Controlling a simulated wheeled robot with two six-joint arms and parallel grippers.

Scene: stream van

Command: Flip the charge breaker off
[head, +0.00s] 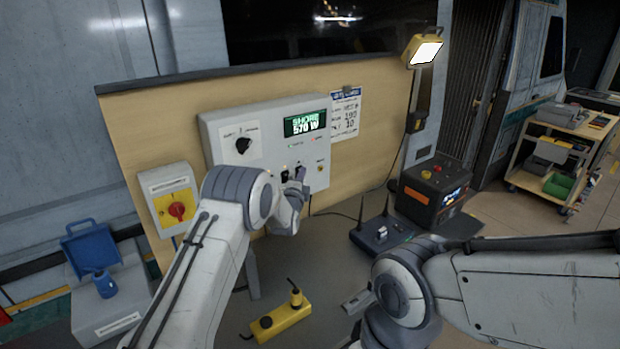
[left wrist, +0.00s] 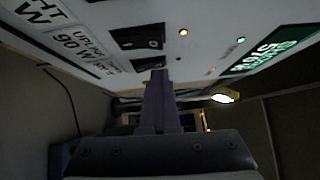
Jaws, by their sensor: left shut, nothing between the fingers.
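A pale control panel (head: 262,128) on the tan board has a green display reading "SHORE 570 W" (head: 305,123), a black rotary knob (head: 243,146) and a row of small black breakers. My left gripper (head: 300,174) is shut and empty at the panel's lower part, partly hiding the breakers. In the left wrist view, its closed fingers (left wrist: 158,85) end close to a black breaker (left wrist: 148,65), with another breaker (left wrist: 138,36) beyond. I cannot tell contact, lever positions or which is the charge breaker. My right gripper (head: 358,302) is low near the desk, partly hidden by its arm.
A red-yellow rotary switch (head: 176,210) is left of the panel. A yellow handheld device (head: 281,322), a router with antennas (head: 382,234) and a dark power unit (head: 434,190) stand on the desk. A paper sheet (head: 345,115) hangs right of the panel. A blue container (head: 92,248) sits far left.

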